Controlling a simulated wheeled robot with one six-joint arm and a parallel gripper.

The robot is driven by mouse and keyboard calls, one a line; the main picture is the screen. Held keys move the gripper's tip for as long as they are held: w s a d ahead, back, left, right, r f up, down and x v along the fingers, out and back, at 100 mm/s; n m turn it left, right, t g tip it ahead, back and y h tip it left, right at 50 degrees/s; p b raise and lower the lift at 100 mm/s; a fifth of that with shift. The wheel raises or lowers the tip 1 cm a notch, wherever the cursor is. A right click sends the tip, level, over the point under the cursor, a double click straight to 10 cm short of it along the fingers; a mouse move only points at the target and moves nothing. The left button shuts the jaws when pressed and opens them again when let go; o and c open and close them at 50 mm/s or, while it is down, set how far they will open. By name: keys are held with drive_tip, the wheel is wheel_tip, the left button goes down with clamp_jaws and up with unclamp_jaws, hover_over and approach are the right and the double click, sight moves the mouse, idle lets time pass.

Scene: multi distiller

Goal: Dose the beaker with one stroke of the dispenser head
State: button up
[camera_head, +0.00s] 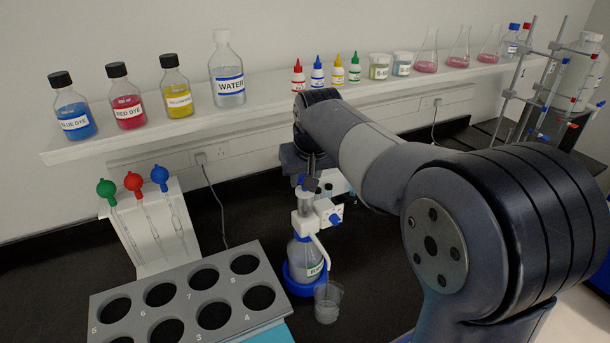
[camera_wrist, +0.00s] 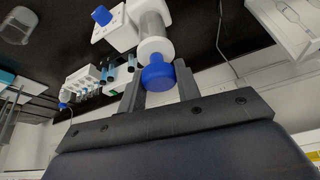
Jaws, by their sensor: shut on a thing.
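The dispenser bottle (camera_head: 303,258) stands upright in a blue base, with a green-lettered label. Its white dispenser head (camera_head: 304,226) has a spout reaching to the right. The clear beaker (camera_head: 327,302) stands in front of the bottle, below the spout. My gripper (camera_wrist: 159,84) is at the top of the dispenser head, its fingers shut on either side of the blue cap.
A grey block with numbered holes (camera_head: 183,281) sits left of the bottle. A white stand (camera_head: 158,238) holds pipettes with coloured bulbs. A vial rack (camera_wrist: 85,77) is close to the dispenser.

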drive_tip(key=o, duration=1.1)
drive_tip(key=shift+c, duration=0.2)
drive_tip(key=a+b+v, duration=0.1)
drive_tip(key=v, duration=0.9)
drive_tip(key=shift+s+d+r, duration=0.2)
drive_tip(key=shift+d+r, duration=0.05)
drive_tip(key=shift+d, duration=0.25)
drive_tip(key=shift+f, duration=0.1)
drive_tip(key=p+x, duration=0.1)
drive_tip(key=x, duration=0.9)
drive_tip(key=shift+w+f, duration=0.1)
drive_tip(key=shift+w, duration=0.05)
drive_tip(key=shift+w+r+p, duration=0.15)
drive_tip(key=shift+r+p, duration=0.05)
drive_tip(key=shift+p, duration=0.1)
drive_tip(key=shift+r, duration=0.2)
